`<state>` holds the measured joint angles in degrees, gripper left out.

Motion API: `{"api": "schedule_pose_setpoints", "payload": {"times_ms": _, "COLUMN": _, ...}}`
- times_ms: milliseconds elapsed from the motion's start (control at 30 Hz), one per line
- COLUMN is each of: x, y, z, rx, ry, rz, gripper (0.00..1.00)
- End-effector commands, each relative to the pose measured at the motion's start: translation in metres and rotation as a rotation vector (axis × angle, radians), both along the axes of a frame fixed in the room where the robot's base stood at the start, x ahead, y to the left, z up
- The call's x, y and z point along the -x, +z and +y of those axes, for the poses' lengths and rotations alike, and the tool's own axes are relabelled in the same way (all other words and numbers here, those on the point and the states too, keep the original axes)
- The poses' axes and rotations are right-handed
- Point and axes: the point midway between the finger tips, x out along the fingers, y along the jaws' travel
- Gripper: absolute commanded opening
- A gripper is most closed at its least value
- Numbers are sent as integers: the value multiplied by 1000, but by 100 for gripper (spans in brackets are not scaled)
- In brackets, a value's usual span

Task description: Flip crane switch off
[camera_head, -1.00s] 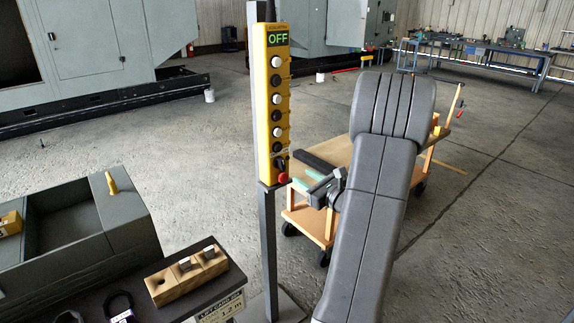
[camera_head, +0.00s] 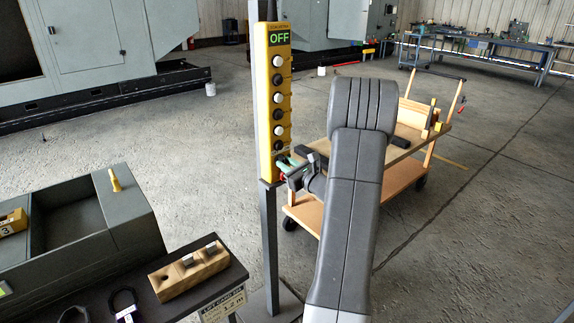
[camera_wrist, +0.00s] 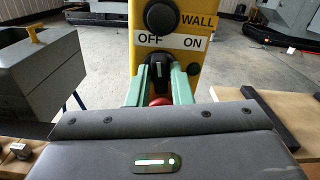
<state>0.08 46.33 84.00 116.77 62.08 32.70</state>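The yellow crane control box (camera_head: 262,110) hangs on a grey post in the head view, with a green display (camera_head: 279,38) reading OFF. In the wrist view, its lower face (camera_wrist: 194,62) carries OFF and ON labels above a black turn switch (camera_wrist: 159,72). The knob stands roughly upright. A red button (camera_wrist: 160,101) lies below it, partly hidden. My gripper (camera_wrist: 160,70) has its two green fingers apart, one on each side of the switch. I cannot make out whether they touch it. My gripper also shows at the box's lower end in the head view (camera_head: 285,166).
A wooden cart (camera_head: 385,187) stands behind my arm, right of the post. A grey bin (camera_head: 115,235) and a dark stand with a wooden block (camera_head: 190,272) are at the lower left. Open concrete floor lies to the right.

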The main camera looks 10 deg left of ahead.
Motion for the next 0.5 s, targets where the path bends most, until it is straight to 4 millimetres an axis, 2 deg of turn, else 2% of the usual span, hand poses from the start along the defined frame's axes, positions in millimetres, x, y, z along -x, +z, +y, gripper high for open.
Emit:
{"api": "schedule_pose_setpoints", "payload": {"times_ms": 33, "x": 0, "y": 0, "z": 0, "rx": 0, "ry": 0, "rz": 0, "gripper": 9}}
{"api": "schedule_pose_setpoints", "payload": {"times_ms": 100, "x": 0, "y": 0, "z": 0, "rx": 0, "ry": 0, "rz": 0, "gripper": 0}}
{"api": "schedule_pose_setpoints", "payload": {"times_ms": 500, "x": 0, "y": -6, "z": 0, "rx": 61, "ry": 0, "rz": -81, "gripper": 0}}
